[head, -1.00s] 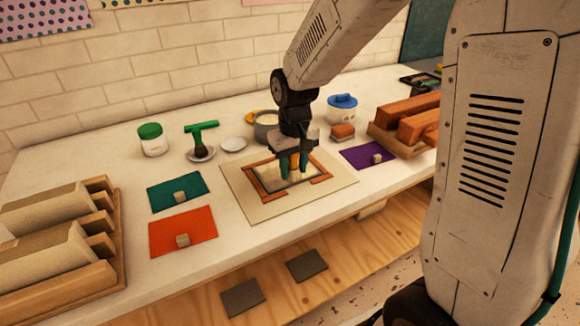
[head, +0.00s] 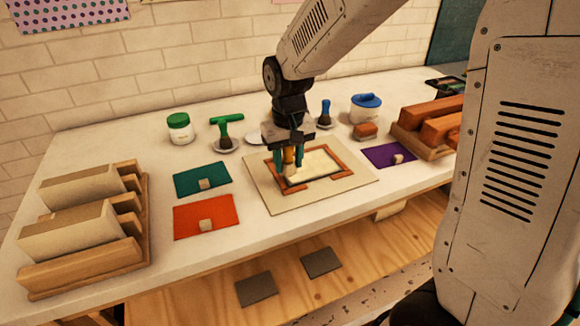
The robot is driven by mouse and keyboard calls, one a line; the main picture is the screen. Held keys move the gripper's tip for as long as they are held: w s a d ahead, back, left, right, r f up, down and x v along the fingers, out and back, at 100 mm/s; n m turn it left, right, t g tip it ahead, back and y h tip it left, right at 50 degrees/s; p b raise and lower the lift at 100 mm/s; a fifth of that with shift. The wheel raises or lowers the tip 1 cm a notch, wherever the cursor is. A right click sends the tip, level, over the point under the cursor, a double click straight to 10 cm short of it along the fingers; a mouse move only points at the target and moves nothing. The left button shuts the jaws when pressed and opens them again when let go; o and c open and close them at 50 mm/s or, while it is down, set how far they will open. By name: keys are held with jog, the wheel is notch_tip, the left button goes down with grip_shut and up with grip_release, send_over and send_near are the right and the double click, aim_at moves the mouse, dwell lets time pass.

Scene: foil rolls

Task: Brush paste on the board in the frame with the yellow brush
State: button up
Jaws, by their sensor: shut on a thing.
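My gripper (head: 287,160) is shut on the yellow brush (head: 289,155), held upright with its bristles down. It is over the left part of the board (head: 320,162), a pale cream panel inside an orange-brown frame (head: 341,160). The frame lies on a larger beige sheet (head: 262,185). I cannot tell whether the bristles touch the board. The board looks pale and slightly glossy; the spread of paste on it is not clear. My fingers hide the frame's left side in part.
A green brush (head: 225,130) and a blue brush (head: 325,112) stand on saucers behind. A green-lidded jar (head: 180,128) and a blue-lidded pot (head: 365,108) stand at the back. Teal (head: 202,180), orange (head: 206,216) and purple (head: 385,155) mats flank the sheet. Roll racks stand at both ends.

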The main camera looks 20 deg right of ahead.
jog(key=shift+r, duration=2.65)
jog(key=shift+d, duration=0.1)
